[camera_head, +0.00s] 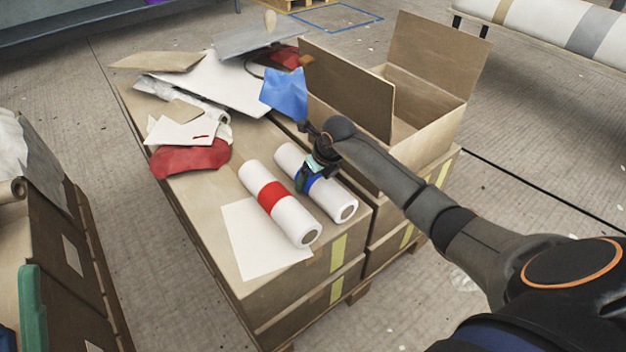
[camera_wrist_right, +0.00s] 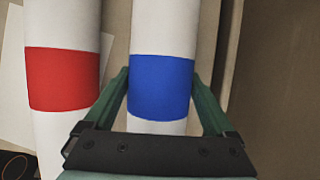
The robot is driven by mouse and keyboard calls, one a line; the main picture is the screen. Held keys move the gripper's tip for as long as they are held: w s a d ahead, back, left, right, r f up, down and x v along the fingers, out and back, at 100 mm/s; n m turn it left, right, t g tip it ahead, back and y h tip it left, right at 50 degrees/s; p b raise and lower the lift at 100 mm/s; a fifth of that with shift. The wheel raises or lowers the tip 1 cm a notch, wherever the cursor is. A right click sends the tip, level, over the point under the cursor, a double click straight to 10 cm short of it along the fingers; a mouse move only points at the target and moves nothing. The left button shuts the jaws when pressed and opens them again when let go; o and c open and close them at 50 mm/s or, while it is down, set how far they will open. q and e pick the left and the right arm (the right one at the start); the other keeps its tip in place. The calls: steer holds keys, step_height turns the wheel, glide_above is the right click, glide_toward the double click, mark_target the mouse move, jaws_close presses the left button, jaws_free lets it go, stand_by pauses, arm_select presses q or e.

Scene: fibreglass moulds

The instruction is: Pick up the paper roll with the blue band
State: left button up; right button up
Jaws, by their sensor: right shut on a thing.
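The paper roll with the blue band (camera_head: 333,199) lies on top of the cardboard boxes in the head view. My right gripper (camera_head: 309,180) is over its middle, at the blue band, and hides part of it. In the right wrist view the blue-banded roll (camera_wrist_right: 161,85) runs between the two green fingers of my right gripper (camera_wrist_right: 161,88), one on each side of the band. The gripper is shut on this roll. I cannot tell any gap between the roll and the box top. My left gripper is not in view.
A paper roll with a red band (camera_head: 272,198) lies close beside it on the left, over a white sheet (camera_head: 246,243). Scraps and a red cloth (camera_head: 190,158) lie behind. An open cardboard box (camera_head: 350,88) stands at the right rear.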

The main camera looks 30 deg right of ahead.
steer(key=c, duration=0.7)
jaws_close()
steer(key=shift+r, duration=0.2)
